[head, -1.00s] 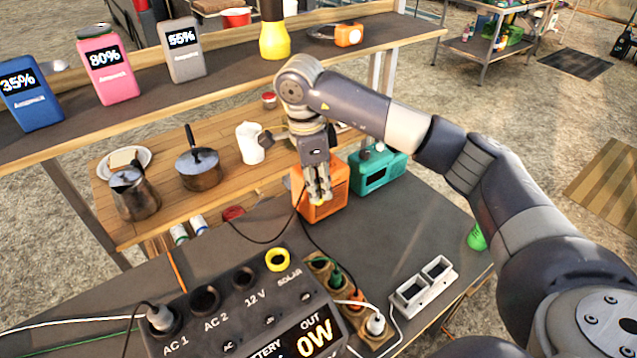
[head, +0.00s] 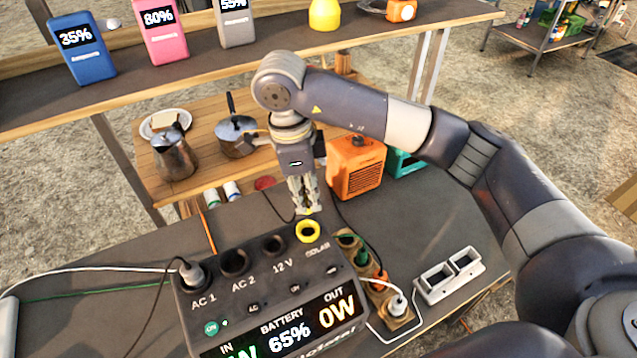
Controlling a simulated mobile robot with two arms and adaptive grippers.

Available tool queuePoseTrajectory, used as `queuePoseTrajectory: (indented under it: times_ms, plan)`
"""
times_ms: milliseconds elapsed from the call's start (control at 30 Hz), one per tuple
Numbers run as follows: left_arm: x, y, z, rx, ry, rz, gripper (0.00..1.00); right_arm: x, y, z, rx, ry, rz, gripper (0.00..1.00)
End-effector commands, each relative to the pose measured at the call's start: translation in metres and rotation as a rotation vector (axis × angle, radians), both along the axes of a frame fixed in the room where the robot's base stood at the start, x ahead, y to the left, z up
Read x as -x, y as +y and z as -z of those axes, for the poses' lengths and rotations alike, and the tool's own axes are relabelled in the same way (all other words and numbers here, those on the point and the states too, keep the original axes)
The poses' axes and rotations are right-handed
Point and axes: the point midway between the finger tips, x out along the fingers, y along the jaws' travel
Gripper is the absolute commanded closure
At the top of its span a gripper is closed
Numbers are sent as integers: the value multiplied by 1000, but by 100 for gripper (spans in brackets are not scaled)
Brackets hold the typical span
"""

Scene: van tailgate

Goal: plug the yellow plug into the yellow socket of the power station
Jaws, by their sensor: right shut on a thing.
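The power station (head: 268,292) is a dark box on the table, with a row of sockets along its top and a lit display reading 65%. Its yellow socket (head: 308,232) is a yellow ring at the right end of the row, near the word SOLAR, and looks empty. My right gripper (head: 307,207) is shut on the yellow plug (head: 308,212), just behind and above that ring in the picture. Only a sliver of yellow shows below the fingertips, and the plug appears apart from the socket. My left gripper is not in view.
A white-corded plug (head: 192,272) sits in AC 1. A strip with several plugs (head: 378,283) and a grey two-opening frame (head: 449,274) lie to the right. An orange box (head: 356,165) stands behind my gripper. Cables cross the table. A shelf (head: 280,47) runs above.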

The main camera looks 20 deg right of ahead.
Motion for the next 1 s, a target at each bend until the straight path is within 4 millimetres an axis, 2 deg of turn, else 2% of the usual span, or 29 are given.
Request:
queuePoseTrajectory:
  times_ms: [533, 1000]
  plan:
    - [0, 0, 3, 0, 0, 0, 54, 0, 1, 3, 0, 0, 0, 100]
    - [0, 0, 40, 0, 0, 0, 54, 0, 1, 40, 1, -1, 1, 100]
